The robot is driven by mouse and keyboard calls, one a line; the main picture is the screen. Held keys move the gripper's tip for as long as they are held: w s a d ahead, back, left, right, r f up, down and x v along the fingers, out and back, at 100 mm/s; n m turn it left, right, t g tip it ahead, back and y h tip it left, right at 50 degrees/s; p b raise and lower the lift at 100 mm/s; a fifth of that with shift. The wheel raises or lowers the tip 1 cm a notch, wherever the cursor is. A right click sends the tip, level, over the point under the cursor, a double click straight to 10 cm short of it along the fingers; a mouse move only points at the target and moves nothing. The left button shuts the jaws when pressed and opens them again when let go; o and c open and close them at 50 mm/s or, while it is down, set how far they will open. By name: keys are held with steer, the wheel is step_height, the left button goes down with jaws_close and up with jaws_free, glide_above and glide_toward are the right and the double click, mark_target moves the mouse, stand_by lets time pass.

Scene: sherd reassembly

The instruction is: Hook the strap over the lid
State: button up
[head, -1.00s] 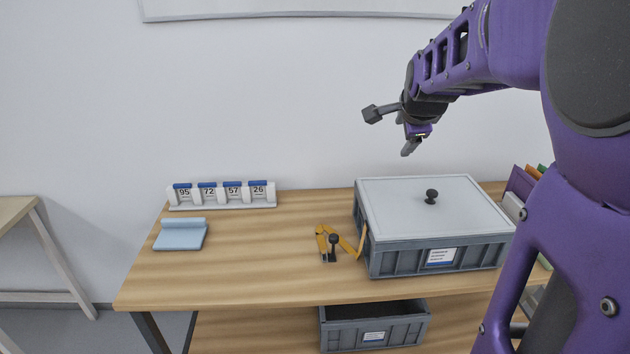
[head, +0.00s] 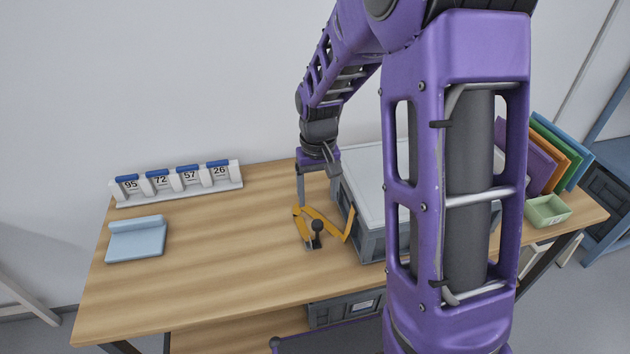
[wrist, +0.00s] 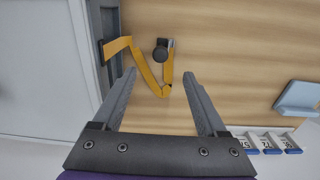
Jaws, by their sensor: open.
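The yellow strap (head: 318,217) lies folded on the table, with one end rising to the left side of the grey crate (head: 372,243). It also shows in the wrist view (wrist: 146,70), running from the crate's side to a black knob-topped piece (wrist: 160,52) at its free end. That piece also shows in the head view (head: 317,228). The light grey lid (head: 365,170) covers the crate, largely hidden behind my arm; its edge shows in the wrist view (wrist: 50,60). My gripper (head: 318,185) is open and empty above the strap, and its fingers (wrist: 160,80) frame the strap's bend in the wrist view.
A row of number cards (head: 180,182) stands at the table's back left, and a light blue holder (head: 137,238) lies in front of it. Coloured folders (head: 555,150) and a green tray (head: 547,210) are at the right.

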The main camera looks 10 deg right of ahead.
mark_target(317, 223)
step_height(317, 223, down, 9)
steer(key=b, duration=0.7)
steer(key=shift+s, duration=0.1)
jaws_close()
stand_by(0.7)
steer(key=shift+r, duration=0.1)
steer(key=shift+r+p, duration=1.35)
steer(key=shift+r, duration=0.15)
steer(key=shift+a, duration=0.1)
